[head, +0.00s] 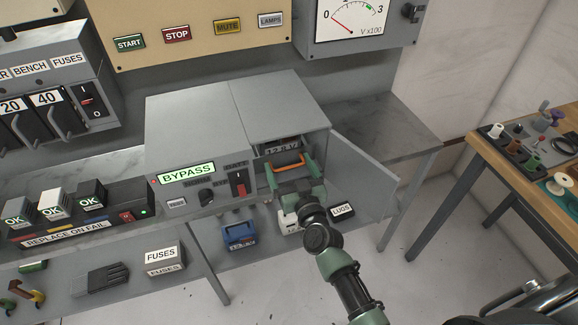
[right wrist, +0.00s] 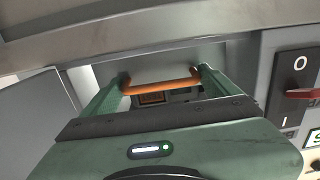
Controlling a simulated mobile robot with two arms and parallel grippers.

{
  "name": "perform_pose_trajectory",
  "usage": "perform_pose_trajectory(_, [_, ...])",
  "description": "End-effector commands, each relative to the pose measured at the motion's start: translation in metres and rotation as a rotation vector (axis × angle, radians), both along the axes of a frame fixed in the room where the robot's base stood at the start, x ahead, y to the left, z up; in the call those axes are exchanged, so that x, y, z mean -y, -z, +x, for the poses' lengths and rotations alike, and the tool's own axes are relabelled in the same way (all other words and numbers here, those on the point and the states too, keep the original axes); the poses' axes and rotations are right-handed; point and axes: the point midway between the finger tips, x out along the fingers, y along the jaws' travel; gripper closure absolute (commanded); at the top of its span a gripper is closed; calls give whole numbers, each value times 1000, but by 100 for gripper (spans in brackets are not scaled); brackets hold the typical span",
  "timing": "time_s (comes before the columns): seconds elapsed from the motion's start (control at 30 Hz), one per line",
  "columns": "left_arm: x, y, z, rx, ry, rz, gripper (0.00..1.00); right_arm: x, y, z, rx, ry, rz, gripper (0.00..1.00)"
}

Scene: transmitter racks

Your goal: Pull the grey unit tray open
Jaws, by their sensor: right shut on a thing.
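The grey unit (head: 185,125) stands on the bench, and its right bay has its door (head: 365,175) swung open to the right. Inside the bay is the tray front (head: 282,150) with a small numeric label, and an orange handle bar (head: 289,161) lies across it. My right gripper (head: 290,168) reaches into the bay and is shut on the orange handle. In the right wrist view the orange handle (right wrist: 162,86) spans between my two green fingers, with the dark bay behind it. My arm and gripper hide the lower part of the tray. My left gripper is not in view.
The open door stands close to the right of my arm. A red switch (head: 240,183) and BYPASS display (head: 187,173) are left of the bay. Below are a blue battery-like box (head: 239,236) and a LUGS box (head: 342,210). A wooden table (head: 480,160) stands at right.

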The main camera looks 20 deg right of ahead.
Motion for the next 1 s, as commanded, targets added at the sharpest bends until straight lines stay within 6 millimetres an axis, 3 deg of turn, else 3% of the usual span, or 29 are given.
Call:
perform_pose_trajectory(0.27, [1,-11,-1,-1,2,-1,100,1,-1,-30,-3,-1,-2,82])
perform_pose_trajectory(0.7, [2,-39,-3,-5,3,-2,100,4,-2,-130,-4,-3,-2,82])
perform_pose_trajectory(1.0, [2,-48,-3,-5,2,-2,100,5,-2,-173,0,-2,0,82])
